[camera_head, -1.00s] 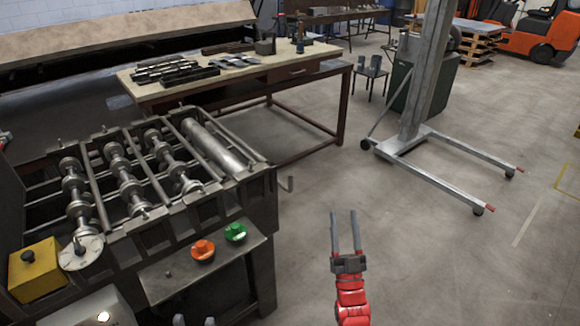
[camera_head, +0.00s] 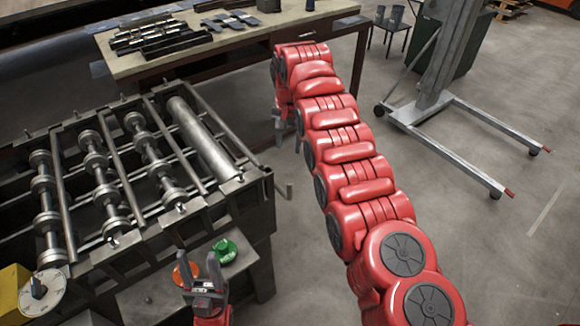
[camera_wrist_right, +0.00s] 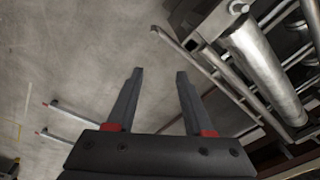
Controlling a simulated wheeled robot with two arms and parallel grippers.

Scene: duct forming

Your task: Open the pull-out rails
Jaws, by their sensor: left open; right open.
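The roll-forming machine (camera_head: 150,235) stands at the left with rows of rollers and a thick smooth roller (camera_head: 203,140) at its right end. Thin rails (camera_head: 222,118) run beside that roller. In the right wrist view my right gripper (camera_wrist_right: 160,72) is apart from a long rail (camera_wrist_right: 215,80) with a hooked end. My left gripper (camera_head: 204,258) is open, over the button panel.
A red button (camera_head: 180,274) and a green button (camera_head: 225,250) sit close to my left gripper. A worktable (camera_head: 290,22) with metal parts stands behind the machine.

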